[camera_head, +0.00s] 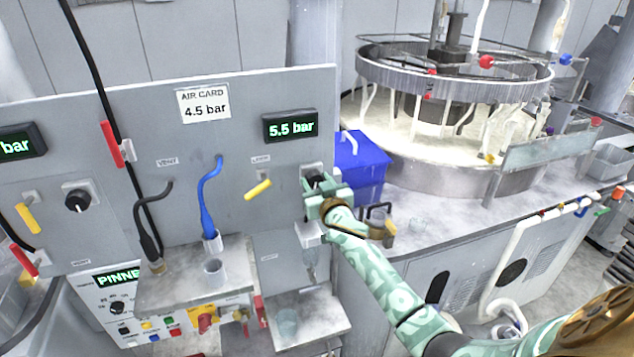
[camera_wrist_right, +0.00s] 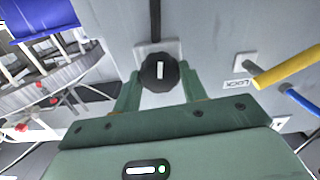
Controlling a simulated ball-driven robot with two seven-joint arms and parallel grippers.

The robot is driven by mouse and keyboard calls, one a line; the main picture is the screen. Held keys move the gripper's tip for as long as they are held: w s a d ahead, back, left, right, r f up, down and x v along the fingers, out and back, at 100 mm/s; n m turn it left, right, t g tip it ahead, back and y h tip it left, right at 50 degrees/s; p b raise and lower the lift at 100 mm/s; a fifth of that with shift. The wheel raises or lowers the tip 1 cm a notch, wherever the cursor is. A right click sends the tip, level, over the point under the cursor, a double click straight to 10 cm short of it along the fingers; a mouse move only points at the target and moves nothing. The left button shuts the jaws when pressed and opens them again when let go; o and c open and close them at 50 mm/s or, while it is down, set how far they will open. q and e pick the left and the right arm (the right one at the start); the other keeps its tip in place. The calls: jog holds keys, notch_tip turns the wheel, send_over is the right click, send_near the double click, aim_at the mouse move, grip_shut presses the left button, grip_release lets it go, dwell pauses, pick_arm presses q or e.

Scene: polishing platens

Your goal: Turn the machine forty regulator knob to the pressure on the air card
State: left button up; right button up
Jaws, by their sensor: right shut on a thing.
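The air card (camera_head: 204,103) on the grey panel reads 4.5 bar. A green-lit display (camera_head: 290,127) to its right reads 5.5 bar. Below that display, my right gripper (camera_head: 322,194) is at a black regulator knob (camera_head: 314,176), mostly hidden there by the fingers. In the right wrist view the knob (camera_wrist_right: 159,73) sits between the two green fingers of the gripper (camera_wrist_right: 160,88), shut on its sides. The knob's white mark looks nearly upright in that view. No machine number is readable at this knob. My left gripper is not in view.
A second black knob (camera_head: 77,200) sits at the left under another display (camera_head: 18,143), cut off at the frame edge. A yellow lever (camera_head: 257,189) is just left of my gripper. A blue box (camera_head: 362,163) and the round polishing machine (camera_head: 445,175) stand to the right.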

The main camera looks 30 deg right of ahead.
jog(key=n, duration=0.3)
jog(key=shift+f+n+p, duration=0.1)
jog(key=shift+n+p, duration=0.35)
jog(key=shift+n, duration=1.25)
jog(key=o, duration=1)
jog(key=v, duration=1.6)
jog(key=shift+s, duration=0.2)
